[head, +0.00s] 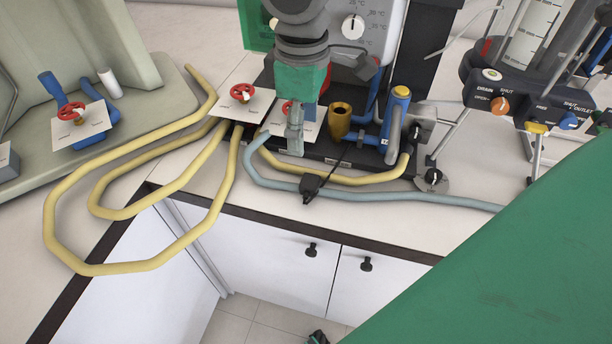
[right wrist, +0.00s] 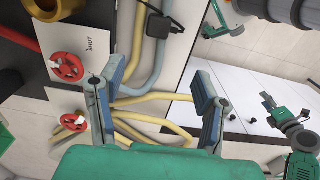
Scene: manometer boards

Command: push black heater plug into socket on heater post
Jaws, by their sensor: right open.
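The black heater plug (head: 312,186) lies by the front edge of the bench, beside the pale blue hose, with its thin black cord running up from it. In the right wrist view the plug (right wrist: 163,25) shows beyond the fingertips, apart from them. My right gripper (head: 297,148) points down above the bench, behind and left of the plug. In the right wrist view its fingers (right wrist: 157,70) are wide apart with nothing held. A green arm part, apparently my left gripper (right wrist: 272,102), shows small at the right. I cannot make out the heater post's socket.
Yellow hoses (head: 150,195) loop over the bench's front edge. A pale blue hose (head: 390,194) runs along it. A brass cup (head: 340,120), blue pipes and a red-handled valve (head: 243,93) stand close around my right gripper. A valve stand (head: 535,105) is at the right.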

